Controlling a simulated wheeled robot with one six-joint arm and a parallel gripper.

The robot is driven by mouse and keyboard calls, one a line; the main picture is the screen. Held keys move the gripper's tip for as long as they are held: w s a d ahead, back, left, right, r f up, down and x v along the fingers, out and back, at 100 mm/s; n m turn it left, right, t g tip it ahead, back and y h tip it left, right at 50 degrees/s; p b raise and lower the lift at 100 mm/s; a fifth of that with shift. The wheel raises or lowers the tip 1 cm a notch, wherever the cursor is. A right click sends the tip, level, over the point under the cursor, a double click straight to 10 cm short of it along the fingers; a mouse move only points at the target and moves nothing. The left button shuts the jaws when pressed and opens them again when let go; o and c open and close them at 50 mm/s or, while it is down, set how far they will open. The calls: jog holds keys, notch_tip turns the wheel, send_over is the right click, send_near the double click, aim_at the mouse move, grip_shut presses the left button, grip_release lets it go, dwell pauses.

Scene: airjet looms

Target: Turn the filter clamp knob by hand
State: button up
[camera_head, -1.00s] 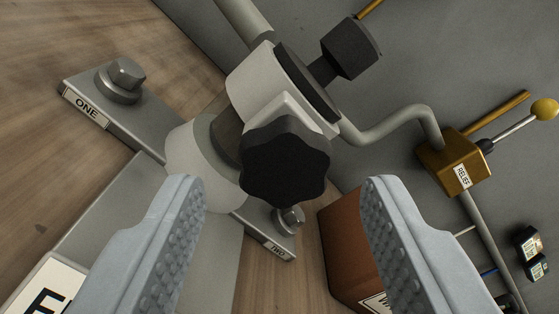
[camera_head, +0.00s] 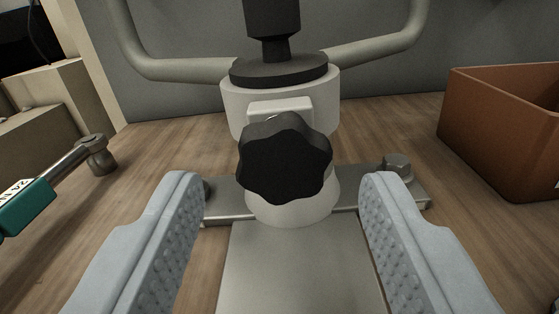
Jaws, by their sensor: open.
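The filter clamp knob (camera_head: 285,160) is black and lobed. It sits at the front of the pale filter body (camera_head: 328,95), in the middle of the view. My gripper (camera_head: 280,185) is open and empty. Its two grey, studded fingers stand left and right of the knob, apart from it and nearer the camera. The filter body has a black top and stands upright on a grey metal base (camera_head: 300,270). The lower part of the body behind the knob is hidden.
A bolt (camera_head: 397,165) holds the base bracket at right. A brown bin (camera_head: 505,125) stands on the wooden bench (camera_head: 150,225) at right. A teal-handled tool (camera_head: 25,205) lies at left, near beige blocks (camera_head: 45,110). Grey pipes (camera_head: 190,69) run from both sides of the filter.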

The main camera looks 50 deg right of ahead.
jog(key=shift+d, duration=0.15)
jog(key=shift+w+d, duration=0.35)
jog(key=shift+d, duration=0.1)
dwell(0.4)
jog(key=shift+d, duration=0.15)
jog(key=c, duration=0.7)
jog(key=o, duration=0.7)
jog(key=shift+f, duration=0.1)
jog(key=shift+s+a+f, duration=0.1)
jog(key=shift+s+a, duration=0.1)
jog(key=shift+a, duration=0.05)
jog(key=shift+s+a, duration=0.15)
jog(key=shift+a, duration=0.05)
